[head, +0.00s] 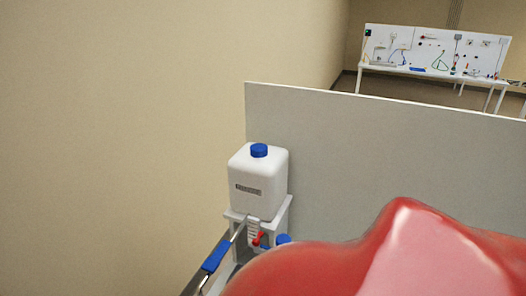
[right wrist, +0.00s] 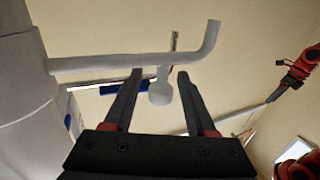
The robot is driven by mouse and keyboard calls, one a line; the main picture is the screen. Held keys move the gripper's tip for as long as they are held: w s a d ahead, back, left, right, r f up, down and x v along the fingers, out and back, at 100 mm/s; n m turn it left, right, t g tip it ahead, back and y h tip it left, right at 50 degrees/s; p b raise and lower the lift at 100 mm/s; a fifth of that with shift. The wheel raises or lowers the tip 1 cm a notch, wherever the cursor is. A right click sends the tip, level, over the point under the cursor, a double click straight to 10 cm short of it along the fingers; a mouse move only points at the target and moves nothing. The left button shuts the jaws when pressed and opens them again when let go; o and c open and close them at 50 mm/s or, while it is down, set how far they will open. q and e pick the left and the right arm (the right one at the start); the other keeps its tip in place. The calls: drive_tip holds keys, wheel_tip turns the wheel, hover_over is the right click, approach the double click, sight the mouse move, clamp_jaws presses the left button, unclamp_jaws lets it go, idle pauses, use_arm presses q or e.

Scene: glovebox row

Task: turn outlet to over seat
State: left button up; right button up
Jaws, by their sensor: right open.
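A grey pipe with a bent end, which looks like the outlet (right wrist: 120,62), runs across the right wrist view from a grey-white body (right wrist: 25,85) at the left. A short round knob (right wrist: 160,92) shows below it. My right gripper (right wrist: 160,75) is open, with its two fingers reaching towards the pipe and the knob between them in the picture. Whether a finger touches the pipe I cannot tell. A red and black arm end (right wrist: 285,82), seemingly my left, is at the right; its fingers are unclear. I cannot make out the seat.
A white container (head: 259,175) with a blue cap stands on a white stand (head: 283,215) before a grey panel (head: 380,150). A red tap (head: 258,239), a small blue cap (head: 283,239) and a blue-handled tool (head: 216,255) are below. A bench (head: 430,72) is far back.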

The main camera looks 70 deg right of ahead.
drive_tip(key=s+a+r+p, duration=0.2)
drive_tip(key=s+a+p, duration=0.1)
drive_tip(key=a, duration=0.4)
drive_tip(key=s+a+r+p, duration=0.2)
drive_tip(key=s+a+p, duration=0.1)
drive_tip(key=s+a, duration=0.2)
drive_tip(key=shift+s+a+r+p, duration=0.2)
drive_tip(key=shift+a+r+p, duration=0.1)
drive_tip(key=shift+a, duration=0.6)
